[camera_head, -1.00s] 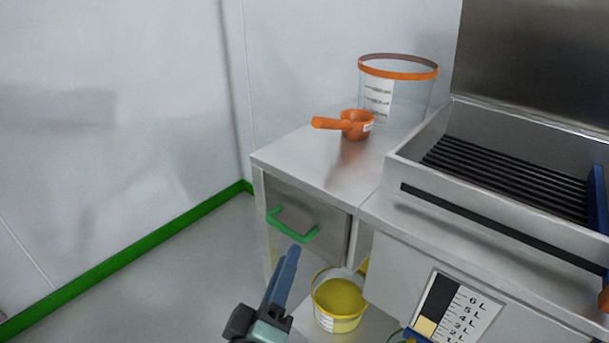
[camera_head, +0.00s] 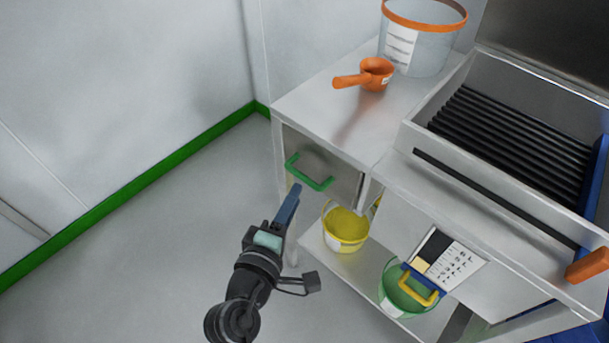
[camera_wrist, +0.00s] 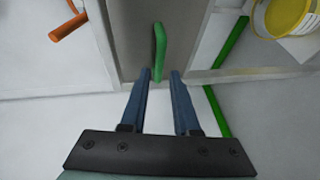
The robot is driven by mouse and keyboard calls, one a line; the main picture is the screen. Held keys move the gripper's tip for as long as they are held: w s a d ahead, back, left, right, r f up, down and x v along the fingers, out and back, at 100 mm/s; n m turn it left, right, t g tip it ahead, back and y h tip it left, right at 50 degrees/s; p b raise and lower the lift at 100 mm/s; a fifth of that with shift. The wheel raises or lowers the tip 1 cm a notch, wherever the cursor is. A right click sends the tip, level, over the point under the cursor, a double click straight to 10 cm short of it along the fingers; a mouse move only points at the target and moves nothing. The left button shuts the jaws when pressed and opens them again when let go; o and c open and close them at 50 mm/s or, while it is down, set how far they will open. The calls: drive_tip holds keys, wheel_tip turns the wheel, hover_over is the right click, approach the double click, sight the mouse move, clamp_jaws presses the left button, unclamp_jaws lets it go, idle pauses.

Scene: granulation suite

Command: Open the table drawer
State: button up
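The table drawer (camera_head: 335,172) is a grey metal front under the left end of the steel table (camera_head: 335,120), and it looks shut. Its green bar handle (camera_head: 309,173) spans the front. My gripper (camera_head: 292,192) is just in front of and below the handle in the head view. In the wrist view my gripper (camera_wrist: 160,76) has its two blue fingers apart with nothing between them. The green handle (camera_wrist: 159,50) stands just beyond the fingertips, roughly in line with the gap. I cannot tell any contact.
An orange scoop (camera_head: 372,76) and a clear bucket with orange rim (camera_head: 423,40) stand on the tabletop. A yellow bucket (camera_head: 345,230) and a green bucket (camera_head: 405,290) sit on the lower shelf. The floor left of the table is clear.

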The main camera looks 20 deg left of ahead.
sight(304, 176)
drive_tip(key=w, duration=0.4)
drive_tip(key=w+f, duration=0.1)
drive_tip(key=w, duration=0.1)
drive_tip(key=shift+w+a+f+b, duration=0.1)
drive_tip(key=shift+w+a+b, duration=0.05)
drive_tip(key=shift+w+b, duration=0.25)
drive_tip(key=shift+c, duration=0.3)
clamp_jaws()
idle(0.8)
